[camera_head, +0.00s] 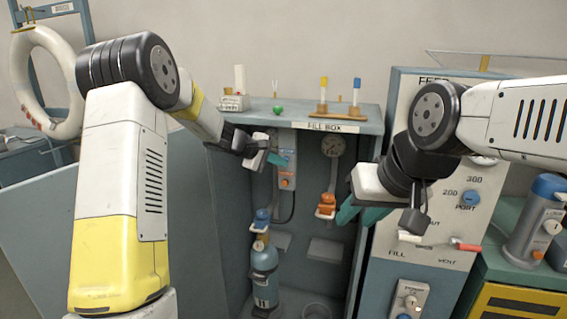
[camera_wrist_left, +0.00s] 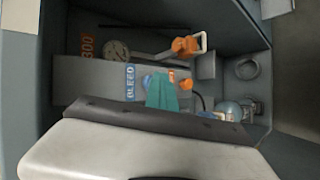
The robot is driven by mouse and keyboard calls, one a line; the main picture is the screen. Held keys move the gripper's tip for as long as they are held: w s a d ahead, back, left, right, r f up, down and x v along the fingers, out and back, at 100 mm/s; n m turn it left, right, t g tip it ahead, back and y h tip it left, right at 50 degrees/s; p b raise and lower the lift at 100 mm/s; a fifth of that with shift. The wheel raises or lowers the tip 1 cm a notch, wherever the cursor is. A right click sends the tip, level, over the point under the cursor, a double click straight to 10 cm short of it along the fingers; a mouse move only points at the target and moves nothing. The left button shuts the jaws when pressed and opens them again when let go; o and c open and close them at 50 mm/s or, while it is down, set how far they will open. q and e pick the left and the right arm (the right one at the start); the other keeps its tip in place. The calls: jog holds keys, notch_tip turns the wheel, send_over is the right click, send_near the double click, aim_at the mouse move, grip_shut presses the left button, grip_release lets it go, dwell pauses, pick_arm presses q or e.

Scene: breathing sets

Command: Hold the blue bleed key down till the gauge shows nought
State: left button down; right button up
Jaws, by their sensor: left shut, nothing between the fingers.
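My left gripper (camera_head: 278,160) is shut and empty inside the fill box, in front of the pale bleed panel (camera_head: 289,157). In the left wrist view its teal fingertips (camera_wrist_left: 162,92) lie over the panel beside the BLEED label (camera_wrist_left: 130,82). A bit of the blue bleed key (camera_wrist_left: 147,80) shows beside the fingers; the rest is hidden, and I cannot tell whether they touch or press it. The round gauge (camera_head: 333,146) hangs right of the panel; its needle is too small to read. My right gripper (camera_head: 360,213) has its teal fingers apart, in front of the box's right side.
A blue cylinder (camera_head: 264,262) stands low in the box. An orange-handled valve (camera_head: 326,204) hangs below the gauge. The box top (camera_head: 300,119) bears a green ball and a small rack with coloured tubes. A panel with knobs (camera_head: 468,199) stands to the right.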

dwell(0.8)
pick_arm(q)
jog(key=shift+s+a, duration=0.3)
jog(key=shift+s, duration=0.6)
jog(key=shift+s+a, duration=0.25)
jog(key=shift+s, duration=0.55)
jog(key=shift+s+a, duration=0.25)
jog(key=shift+s, duration=0.55)
jog(key=shift+s+a, duration=0.25)
jog(key=shift+s, duration=0.55)
jog(key=s+a+r+m+g+y, duration=0.1)
jog(key=s+a+r+m+y, duration=0.2)
jog(key=s, duration=1)
jog(key=s+a+r+m+g+y, duration=0.1)
jog(key=s+a+r+m, duration=0.35)
jog(key=s, duration=0.75)
jog(key=s+a+m+t+y, duration=0.1)
jog(key=s+a+m+y, duration=0.1)
jog(key=s+a, duration=0.3)
jog(key=s+y, duration=0.1)
jog(key=s, duration=0.3)
jog(key=shift+a+f, duration=0.25)
jog(key=shift+f, duration=0.05)
